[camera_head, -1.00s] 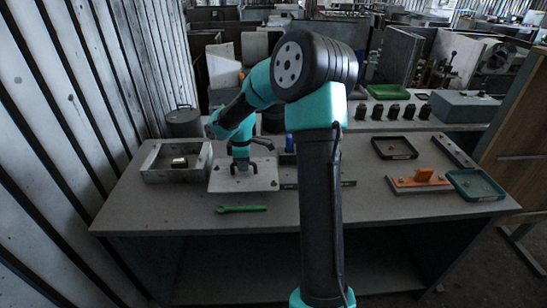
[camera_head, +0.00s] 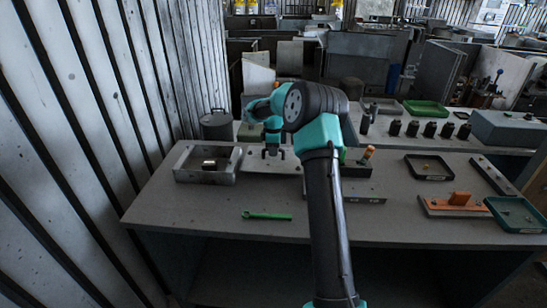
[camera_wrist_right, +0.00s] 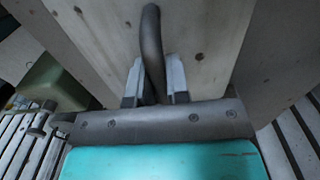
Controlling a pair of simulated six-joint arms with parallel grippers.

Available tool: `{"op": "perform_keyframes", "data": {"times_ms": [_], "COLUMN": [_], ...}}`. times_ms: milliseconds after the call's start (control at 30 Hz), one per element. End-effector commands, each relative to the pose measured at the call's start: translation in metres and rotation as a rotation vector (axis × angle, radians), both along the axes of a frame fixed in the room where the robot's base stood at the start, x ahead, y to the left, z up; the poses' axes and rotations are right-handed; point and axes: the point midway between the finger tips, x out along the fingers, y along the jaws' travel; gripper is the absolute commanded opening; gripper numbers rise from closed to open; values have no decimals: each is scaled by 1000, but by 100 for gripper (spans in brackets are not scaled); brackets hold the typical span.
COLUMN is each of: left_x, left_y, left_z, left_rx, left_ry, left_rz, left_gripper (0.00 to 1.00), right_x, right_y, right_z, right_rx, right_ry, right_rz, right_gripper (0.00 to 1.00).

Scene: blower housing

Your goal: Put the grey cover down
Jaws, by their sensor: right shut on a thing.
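The grey cover (camera_head: 257,164) is a pale flat plate just right of the open metal housing (camera_head: 182,174) in the head view. My right gripper (camera_head: 273,153) is above the plate, shut on its handle. The wrist view shows the fingers of my right gripper (camera_wrist_right: 155,85) on both sides of the dark curved handle (camera_wrist_right: 151,35), with the cover's holed plate (camera_wrist_right: 105,40) beyond. I cannot tell whether the cover touches the table. Its right part is hidden behind my arm. My left gripper is not in view.
A green wrench (camera_head: 267,216) lies on the bench (camera_head: 215,220) in front. A dark pot (camera_head: 216,127) stands behind the housing. To the right are an orange-topped block (camera_head: 461,200), a dark tray (camera_head: 428,176) and a green tray (camera_head: 507,228). The bench's front left is clear.

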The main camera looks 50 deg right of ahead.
Motion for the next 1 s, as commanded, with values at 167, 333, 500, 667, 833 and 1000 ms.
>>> {"op": "perform_keyframes", "data": {"times_ms": [167,333,500,667,833,1000], "left_x": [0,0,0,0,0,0], "left_y": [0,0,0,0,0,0], "left_z": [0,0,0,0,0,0], "left_rx": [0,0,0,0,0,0], "left_ry": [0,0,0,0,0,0], "left_rz": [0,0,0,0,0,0], "left_gripper": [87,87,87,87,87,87], "right_x": [2,2,2,2,2,2], "right_y": [-3,-3,-3,-3,-3,-3], "right_z": [0,0,-12,-32,-35,-35], "right_rx": [-1,-1,0,1,-1,-1], "right_ry": [-1,-1,0,1,-1,-1], "right_rz": [0,0,0,0,0,0], "right_gripper": [0,0,0,0,0,0]}}
